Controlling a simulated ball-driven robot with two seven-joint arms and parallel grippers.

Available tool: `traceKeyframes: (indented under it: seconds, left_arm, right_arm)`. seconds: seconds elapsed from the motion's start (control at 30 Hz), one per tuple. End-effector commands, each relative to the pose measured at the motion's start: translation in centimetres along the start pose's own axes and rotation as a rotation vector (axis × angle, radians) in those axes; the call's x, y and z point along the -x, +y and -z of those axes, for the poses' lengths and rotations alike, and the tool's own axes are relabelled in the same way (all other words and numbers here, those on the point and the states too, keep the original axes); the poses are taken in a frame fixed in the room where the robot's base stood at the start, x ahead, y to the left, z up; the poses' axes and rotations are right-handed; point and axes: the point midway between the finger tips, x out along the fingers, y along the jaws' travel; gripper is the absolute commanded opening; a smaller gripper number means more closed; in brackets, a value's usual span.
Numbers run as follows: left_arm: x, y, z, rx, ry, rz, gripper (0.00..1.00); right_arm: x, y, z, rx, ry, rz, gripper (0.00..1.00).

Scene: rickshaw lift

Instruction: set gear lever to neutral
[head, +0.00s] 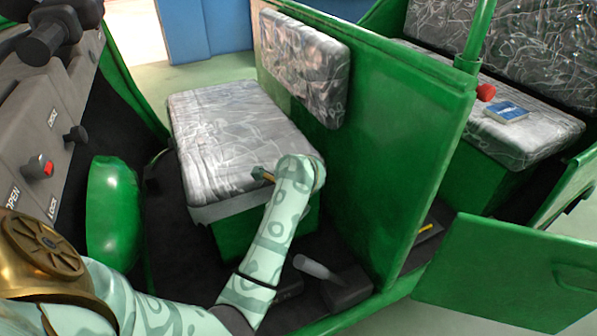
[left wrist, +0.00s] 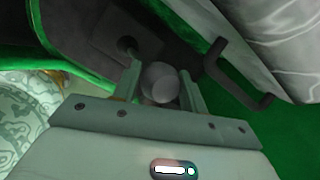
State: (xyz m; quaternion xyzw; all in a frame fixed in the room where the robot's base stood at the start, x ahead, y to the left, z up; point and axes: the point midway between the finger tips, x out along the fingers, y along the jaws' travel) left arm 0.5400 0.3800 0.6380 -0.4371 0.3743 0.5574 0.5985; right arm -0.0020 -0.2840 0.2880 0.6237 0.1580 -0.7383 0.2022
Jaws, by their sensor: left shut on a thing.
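In the left wrist view, a pale round knob (left wrist: 159,82), which looks like the top of a lever, sits between the two fingers of my left gripper (left wrist: 162,88). The gripper is shut on it. The shaft below the knob is hidden. In the head view my left arm reaches in from the lower left and bends up beside the front seat, and the grip itself cannot be made out. A pale grey lever handle (head: 314,266) sticks out from a dark box (head: 347,290) on the floor, right of my arm. My right gripper is not in view.
The grey patterned seat (head: 225,130) and its green partition (head: 390,130) stand close around my arm. A dark bar (left wrist: 232,78) runs beside the gripper. The dashboard (head: 50,130) with knobs is at the left. A blue-and-white box (head: 506,111) lies on the rear seat.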

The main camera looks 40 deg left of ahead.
Motion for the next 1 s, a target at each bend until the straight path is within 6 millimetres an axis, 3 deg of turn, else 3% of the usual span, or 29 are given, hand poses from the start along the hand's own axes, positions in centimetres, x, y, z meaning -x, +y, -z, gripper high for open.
traceKeyframes:
  seconds: [0.5, 0.83, 0.87, 0.9, 1.0]
  left_arm:
    - [0.1, 6.1, -3.2, 0.079, 0.088, 0.190, 0.01]
    - [0.2, 6.2, -3.3, 0.079, 0.090, 0.198, 0.01]
    - [0.2, 6.2, -3.3, 0.079, 0.090, 0.198, 0.51]
    - [0.2, 6.2, -3.3, 0.080, 0.090, 0.199, 0.62]
    - [0.2, 6.2, -3.3, 0.080, 0.089, 0.199, 0.63]
  right_arm:
    - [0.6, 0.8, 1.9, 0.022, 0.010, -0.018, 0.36]
    - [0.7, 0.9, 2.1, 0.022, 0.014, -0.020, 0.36]
    - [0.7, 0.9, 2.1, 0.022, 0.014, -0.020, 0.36]
    - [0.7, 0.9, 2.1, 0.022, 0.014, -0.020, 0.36]
    - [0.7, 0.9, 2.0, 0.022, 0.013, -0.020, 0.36]
